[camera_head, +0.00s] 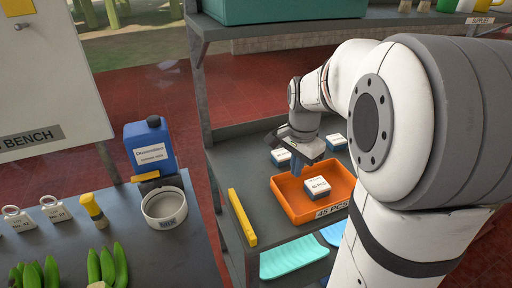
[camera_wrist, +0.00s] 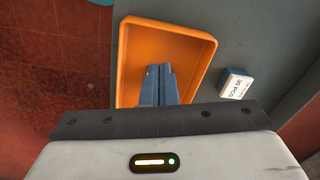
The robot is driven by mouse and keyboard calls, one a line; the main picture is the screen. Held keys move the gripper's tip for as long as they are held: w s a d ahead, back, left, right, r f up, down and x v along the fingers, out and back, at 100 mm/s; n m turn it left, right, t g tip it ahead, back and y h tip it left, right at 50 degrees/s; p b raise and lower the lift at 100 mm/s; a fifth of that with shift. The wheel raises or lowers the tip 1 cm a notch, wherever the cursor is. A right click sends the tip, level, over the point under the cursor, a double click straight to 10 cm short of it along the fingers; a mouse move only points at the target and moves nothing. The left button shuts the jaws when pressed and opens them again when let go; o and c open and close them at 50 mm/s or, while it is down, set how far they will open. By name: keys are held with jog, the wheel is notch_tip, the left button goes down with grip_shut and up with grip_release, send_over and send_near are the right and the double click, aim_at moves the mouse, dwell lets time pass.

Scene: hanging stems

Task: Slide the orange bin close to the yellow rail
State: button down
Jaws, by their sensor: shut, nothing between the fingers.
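The orange bin (camera_head: 292,200) sits on the grey shelf, with a small white-and-blue box (camera_head: 317,187) inside it and a "45 PCS" label on its front. The yellow rail (camera_head: 242,217) lies along the shelf's left edge; a strip of bare shelf separates it from the bin. My gripper (camera_head: 296,167) points down at the far-left part of the bin, its blue fingers together and empty. In the wrist view the closed fingers (camera_wrist: 158,74) overlap the bin (camera_wrist: 185,45); whether they touch its wall or floor I cannot tell.
Small boxes stand behind the bin (camera_head: 282,156) (camera_head: 336,141); one shows beside it in the wrist view (camera_wrist: 237,83). A turquoise tray (camera_head: 293,262) is on the level below. A bench with a blue canister (camera_head: 150,147) and white bowl (camera_head: 166,207) stands left, across a gap.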

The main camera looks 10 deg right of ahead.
aim_at(298, 198)
jog(key=w+d+f+m, duration=0.1)
jog(key=f, duration=0.3)
jog(key=w+d+f+m, duration=0.1)
jog(key=f, duration=0.3)
jog(key=w+d+f+m, duration=0.1)
jog(key=f, duration=0.3)
jog(key=shift+d+f+m+g, duration=0.2)
jog(key=shift+f+m+g, duration=0.1)
jog(key=a+p, duration=0.1)
jog(key=a, duration=0.2)
jog(key=shift+s+a+r, duration=0.1)
jog(key=shift+s+a, duration=0.1)
jog(key=shift+a, duration=0.3)
jog(key=shift+a, duration=0.1)
